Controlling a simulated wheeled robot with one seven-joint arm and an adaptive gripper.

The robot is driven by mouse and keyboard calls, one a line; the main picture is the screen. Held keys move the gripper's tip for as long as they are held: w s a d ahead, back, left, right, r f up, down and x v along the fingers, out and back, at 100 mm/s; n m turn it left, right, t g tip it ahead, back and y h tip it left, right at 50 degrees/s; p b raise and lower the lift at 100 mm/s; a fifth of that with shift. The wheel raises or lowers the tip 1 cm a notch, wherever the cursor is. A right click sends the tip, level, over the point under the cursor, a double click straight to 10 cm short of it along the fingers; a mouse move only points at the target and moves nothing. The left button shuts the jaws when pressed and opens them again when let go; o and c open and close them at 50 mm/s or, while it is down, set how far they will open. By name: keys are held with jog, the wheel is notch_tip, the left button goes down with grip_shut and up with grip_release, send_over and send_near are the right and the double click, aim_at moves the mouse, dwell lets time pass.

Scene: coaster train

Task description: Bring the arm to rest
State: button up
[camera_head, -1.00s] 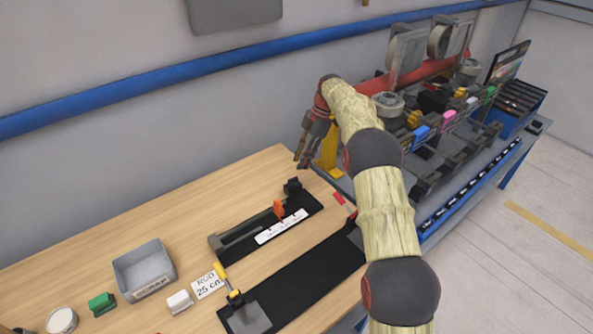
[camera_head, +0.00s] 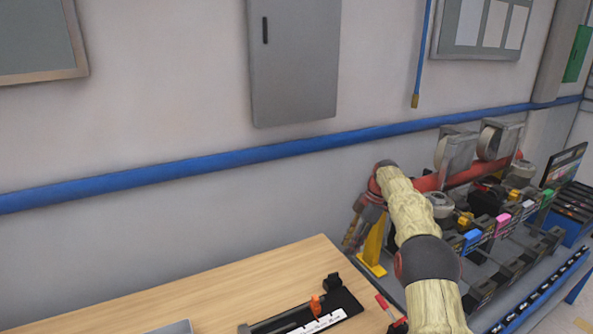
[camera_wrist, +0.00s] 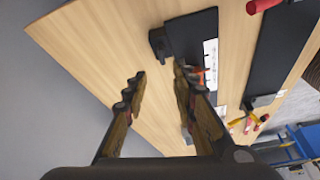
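My arm reaches up from the lower right in the head view, with links in a wood-like pale finish and dark joints. My gripper (camera_head: 353,236) hangs at its far end, pointing down, close to a yellow post (camera_head: 373,246) and above the far right corner of the wooden table (camera_head: 262,278). In the wrist view my gripper (camera_wrist: 159,75) has its two fingers spread apart with nothing between them. The wooden table (camera_wrist: 98,48) lies beyond the fingers.
A black fixture (camera_head: 345,301) with an orange piece (camera_head: 315,306) lies on the table. Right of it stands a bench with grey spool machines (camera_head: 458,150) and coloured blocks (camera_head: 503,222). A blue rail (camera_head: 250,161) and grey cabinet (camera_head: 294,60) are on the wall.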

jog(key=s+d+f+m+h, duration=0.2)
jog(key=s+f+m, duration=0.35)
jog(key=m, duration=0.55)
jog(key=s+a+r+m+t, duration=0.2)
jog(key=s+r, duration=0.3)
jog(key=s, duration=0.9)
jog(key=s+a+r+m+t+h, duration=0.1)
jog(key=s+r, duration=0.5)
jog(key=s, duration=0.9)
jog(key=s+a+r+m+t+h, duration=0.1)
jog(key=s+a+r+m+t, duration=0.2)
jog(key=s, duration=1.1)
jog(key=shift+s+a+r+m+t, duration=0.3)
jog(key=shift+a+r+m, duration=0.45)
jog(key=shift+r+m, duration=0.7)
